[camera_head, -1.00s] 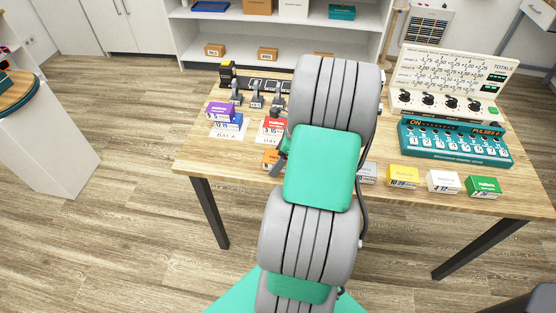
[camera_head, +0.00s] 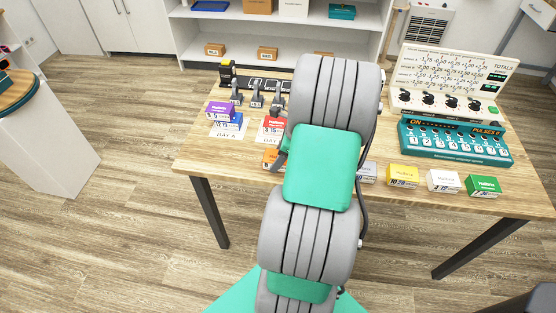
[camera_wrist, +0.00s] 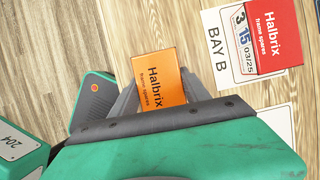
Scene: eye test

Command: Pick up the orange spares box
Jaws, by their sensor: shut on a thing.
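The orange spares box (camera_wrist: 158,80) shows in the wrist view with its "Halbrix frame spares" label facing up. My gripper (camera_wrist: 150,97) is shut on it, with a grey finger along its left side. The lower end of the box is hidden behind the gripper's dark edge and green body. In the head view a small part of the orange box (camera_head: 270,158) shows at the table's front edge, left of my arm. My gripper (camera_head: 282,157) is mostly hidden there behind my arm. I cannot tell whether the box is clear of the table.
A red box (camera_wrist: 264,35) stands on the BAY B card, close right of the orange box. Purple and blue boxes (camera_head: 220,112) stand further left. Yellow (camera_head: 403,175), white (camera_head: 443,181) and green (camera_head: 483,186) boxes line the table's front right. A teal console (camera_head: 455,142) stands behind them.

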